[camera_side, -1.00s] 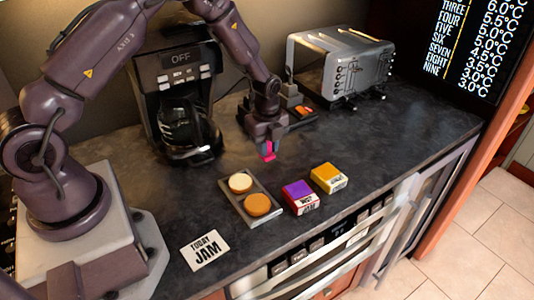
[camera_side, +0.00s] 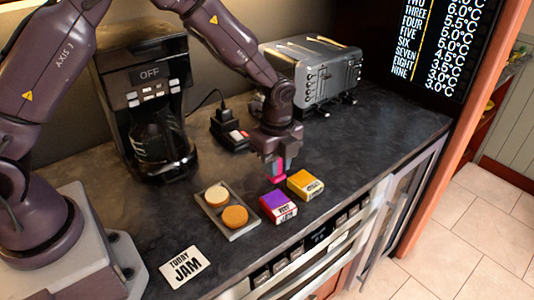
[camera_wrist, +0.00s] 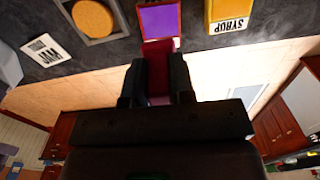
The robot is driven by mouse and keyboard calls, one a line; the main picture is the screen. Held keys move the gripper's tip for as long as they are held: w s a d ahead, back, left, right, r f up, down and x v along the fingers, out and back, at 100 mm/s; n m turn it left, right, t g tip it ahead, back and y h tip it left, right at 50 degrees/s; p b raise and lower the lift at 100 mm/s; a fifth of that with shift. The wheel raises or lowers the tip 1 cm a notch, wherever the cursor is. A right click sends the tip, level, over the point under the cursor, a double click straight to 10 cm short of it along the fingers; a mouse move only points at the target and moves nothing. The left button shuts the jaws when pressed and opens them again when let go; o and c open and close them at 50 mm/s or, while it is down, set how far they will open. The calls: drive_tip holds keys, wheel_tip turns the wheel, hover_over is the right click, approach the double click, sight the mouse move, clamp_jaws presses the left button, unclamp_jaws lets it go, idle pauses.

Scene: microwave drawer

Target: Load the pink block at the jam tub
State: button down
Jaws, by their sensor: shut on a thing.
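My gripper (camera_side: 278,168) is shut on the pink block (camera_side: 275,174) and holds it above the counter, just behind the jam tub. The jam tub (camera_side: 278,207) has a purple top and a red-and-white labelled front. In the wrist view the block (camera_wrist: 158,58) shows between my fingers (camera_wrist: 157,80), in line with the purple top (camera_wrist: 158,18) and overlapping its edge. I cannot tell whether block and tub touch. The yellow syrup tub (camera_side: 305,186) stands to the right of the jam tub; its label reads SYRUP in the wrist view (camera_wrist: 228,14).
A grey tray (camera_side: 243,232) with two round pieces lies left of the jam tub. A "TODAY JAM" card (camera_side: 181,267) lies at the front left. A coffee maker (camera_side: 150,105), a small black device (camera_side: 231,133) and a toaster (camera_side: 315,72) stand behind. The counter's front edge is close.

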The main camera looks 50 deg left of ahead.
sight(275, 199)
drive_tip(key=shift+f, duration=2.95)
drive_tip(key=shift+f, duration=0.55)
drive_tip(key=shift+r, duration=3.6)
drive_tip(key=shift+n, duration=0.3)
